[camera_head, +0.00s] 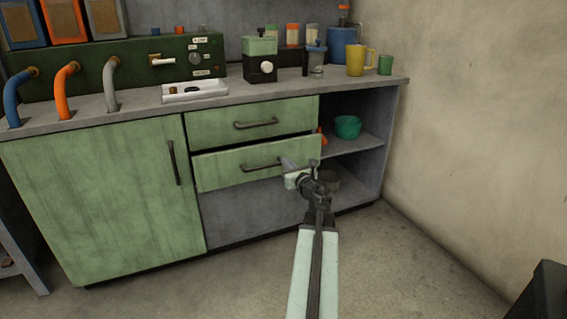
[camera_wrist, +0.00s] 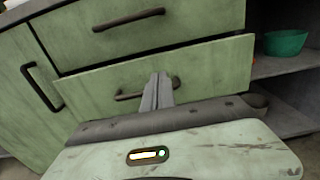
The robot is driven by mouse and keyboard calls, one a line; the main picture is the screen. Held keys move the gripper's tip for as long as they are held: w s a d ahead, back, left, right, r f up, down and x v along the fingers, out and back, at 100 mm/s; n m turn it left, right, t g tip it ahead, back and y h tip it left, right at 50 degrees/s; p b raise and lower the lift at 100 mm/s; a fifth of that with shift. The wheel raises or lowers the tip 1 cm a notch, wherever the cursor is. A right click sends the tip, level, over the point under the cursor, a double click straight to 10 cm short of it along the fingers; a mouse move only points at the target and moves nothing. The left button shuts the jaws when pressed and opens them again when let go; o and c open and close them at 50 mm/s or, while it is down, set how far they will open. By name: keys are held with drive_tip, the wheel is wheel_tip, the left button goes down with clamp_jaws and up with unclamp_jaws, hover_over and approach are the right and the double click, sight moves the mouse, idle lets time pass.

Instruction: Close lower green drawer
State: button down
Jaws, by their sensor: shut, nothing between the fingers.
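The lower green drawer (camera_head: 230,168) is slightly pulled out below the upper green drawer (camera_head: 252,122), with a dark gap above its front. Its dark bar handle (camera_head: 262,165) is on the front face. My gripper (camera_head: 289,163) is shut and empty, at the right part of the drawer front, near the handle's right end. In the wrist view the lower drawer (camera_wrist: 100,92) fills the middle, and my shut fingers (camera_wrist: 158,85) overlap the right part of its handle (camera_wrist: 135,92). I cannot tell whether the fingers touch the drawer.
A green cabinet door (camera_head: 100,200) is shut at the left. Open shelves at the right hold a teal bowl (camera_head: 348,127). The grey countertop (camera_head: 140,112) carries a white tray (camera_head: 195,92), a dispenser (camera_head: 260,60) and mugs. A wall (camera_head: 480,110) stands at the right; the floor in front is clear.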

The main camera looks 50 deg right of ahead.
sight(272, 146)
drive_tip(key=x, duration=1.1)
drive_tip(key=shift+w+d, duration=0.25)
drive_tip(key=shift+w, duration=0.1)
drive_tip(key=x, duration=0.4)
drive_tip(key=shift+d, duration=0.2)
drive_tip(key=shift+w+d+r, duration=0.1)
drive_tip(key=shift+w+d, duration=0.05)
drive_tip(key=shift+w, duration=0.25)
drive_tip(key=shift+w, duration=0.1)
drive_tip(key=shift+s, duration=0.25)
drive_tip(key=v, duration=1.4)
drive_tip(key=shift+a, duration=0.25)
drive_tip(key=shift+s, duration=0.15)
